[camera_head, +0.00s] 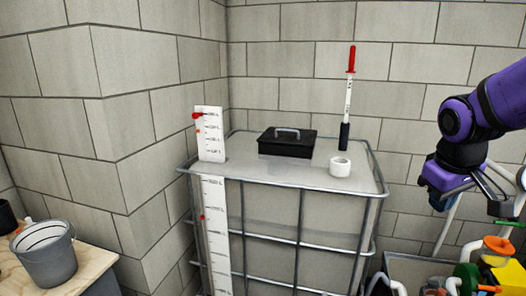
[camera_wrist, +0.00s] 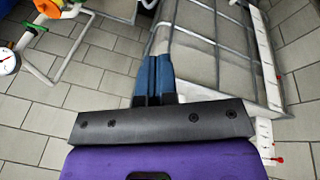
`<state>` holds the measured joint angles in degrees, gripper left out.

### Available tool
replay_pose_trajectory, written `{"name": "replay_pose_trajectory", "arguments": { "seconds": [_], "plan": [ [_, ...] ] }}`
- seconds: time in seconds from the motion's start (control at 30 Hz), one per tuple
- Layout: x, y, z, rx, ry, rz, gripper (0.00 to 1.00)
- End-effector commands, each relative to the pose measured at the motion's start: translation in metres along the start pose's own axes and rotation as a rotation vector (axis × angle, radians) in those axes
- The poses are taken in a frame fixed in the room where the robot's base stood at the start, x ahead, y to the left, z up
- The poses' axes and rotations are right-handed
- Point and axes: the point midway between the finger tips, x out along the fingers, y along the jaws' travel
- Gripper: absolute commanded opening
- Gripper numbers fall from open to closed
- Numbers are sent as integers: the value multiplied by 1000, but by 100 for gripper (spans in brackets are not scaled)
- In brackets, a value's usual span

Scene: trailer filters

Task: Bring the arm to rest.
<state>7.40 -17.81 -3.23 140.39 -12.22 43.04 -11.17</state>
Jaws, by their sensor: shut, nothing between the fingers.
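My purple arm (camera_head: 500,97) reaches in from the right edge in the head view. Its end hangs bent downward to the right of the caged tank (camera_head: 265,174), apart from it. My gripper (camera_wrist: 153,58) shows in the wrist view as two blue fingers pressed together, pointing away from the camera, with nothing between them. In the head view the fingers are small and hard to make out.
On the tank stand a black toolbox (camera_head: 287,143), a white tape roll (camera_head: 340,167) and a red-tipped white rod (camera_head: 348,95). A white gauge strip (camera_head: 217,235) runs down its front. Pipes and an orange-topped yellow fitting (camera_head: 497,250) are below my arm. A grey bucket (camera_head: 45,258) is far left.

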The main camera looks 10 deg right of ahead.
Motion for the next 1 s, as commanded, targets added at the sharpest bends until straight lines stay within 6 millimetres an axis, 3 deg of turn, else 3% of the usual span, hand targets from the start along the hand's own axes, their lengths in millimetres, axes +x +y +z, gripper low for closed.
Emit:
{"name": "replay_pose_trajectory", "arguments": {
  "seconds": [0.2, 0.43, 0.67, 1.0],
  "plan": [
    [-52, -36, 25, 86, 116, -50, 0],
    [-89, -68, 56, 156, 205, -118, 0],
    [-102, -81, 72, 187, 239, -153, 0],
    [-102, -82, 71, 185, 234, -154, 0]
  ]
}}
